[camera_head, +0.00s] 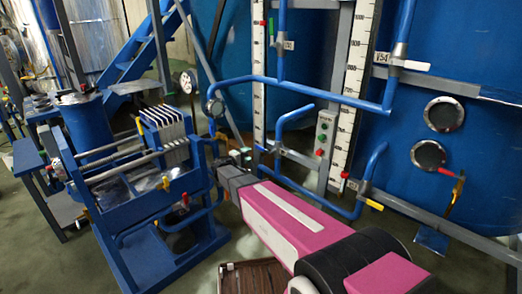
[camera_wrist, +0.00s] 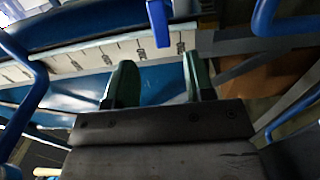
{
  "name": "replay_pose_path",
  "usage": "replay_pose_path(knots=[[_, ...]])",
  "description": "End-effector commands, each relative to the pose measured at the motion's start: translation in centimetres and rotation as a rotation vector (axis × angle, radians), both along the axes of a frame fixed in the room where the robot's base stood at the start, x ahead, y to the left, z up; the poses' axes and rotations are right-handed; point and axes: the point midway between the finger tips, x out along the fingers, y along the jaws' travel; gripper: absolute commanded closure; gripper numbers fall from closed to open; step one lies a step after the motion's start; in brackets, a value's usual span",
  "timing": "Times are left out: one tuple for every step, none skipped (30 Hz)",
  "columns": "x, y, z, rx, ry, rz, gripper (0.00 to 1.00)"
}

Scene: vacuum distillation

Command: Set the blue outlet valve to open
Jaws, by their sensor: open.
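My gripper (camera_wrist: 160,80) is open, with its two dark green fingers apart and nothing between them. A blue lever-like piece (camera_wrist: 158,22), which looks like the blue valve handle, hangs at the top of the wrist view. It lies ahead of the gap between the fingertips and does not appear to touch them. In the head view my gripper (camera_head: 243,156) reaches toward the pipes beside the left gauge. A small blue handle (camera_head: 261,148) shows just right of its tips. I cannot tell from its angle whether the valve is open or closed.
White level gauges (camera_head: 357,85) stand before large blue tanks (camera_head: 465,60). Blue pipes (camera_head: 320,92) cross around my gripper. A button box (camera_head: 325,132) is to its right. A yellow handle (camera_head: 375,205) sits lower right. A blue filter-press frame (camera_head: 150,200) stands left.

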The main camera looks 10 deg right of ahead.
Motion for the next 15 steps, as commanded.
replay_pose_path(knots=[[0.6, -0.7, 0.0, 0.000, 0.000, -0.003, 0.51], [0.8, -1.1, 0.0, 0.000, 0.000, -0.003, 0.51], [1.3, -1.7, -0.1, 0.000, 0.000, -0.003, 0.51], [1.6, -2.2, -0.1, 0.001, 0.001, -0.003, 0.51], [2.0, -2.6, -0.1, 0.001, 0.000, -0.003, 0.51], [2.4, -3.2, -0.1, 0.001, 0.000, -0.003, 0.51], [2.7, -3.6, -0.1, 0.001, 0.000, -0.003, 0.51], [3.0, -4.1, -0.1, 0.002, 0.000, -0.003, 0.51], [3.4, -4.6, -0.1, 0.002, 0.000, -0.003, 0.51], [3.7, -5.0, -0.1, 0.002, 0.000, -0.003, 0.51], [3.9, -5.3, -0.1, 0.002, 0.001, -0.003, 0.51], [4.2, -5.8, -0.1, 0.001, 0.001, -0.003, 0.51], [4.5, -6.1, -0.1, 0.001, 0.001, -0.002, 0.51], [4.7, -6.4, -0.1, 0.001, 0.001, -0.002, 0.51], [4.9, -6.7, -0.1, 0.002, 0.001, -0.002, 0.51]])
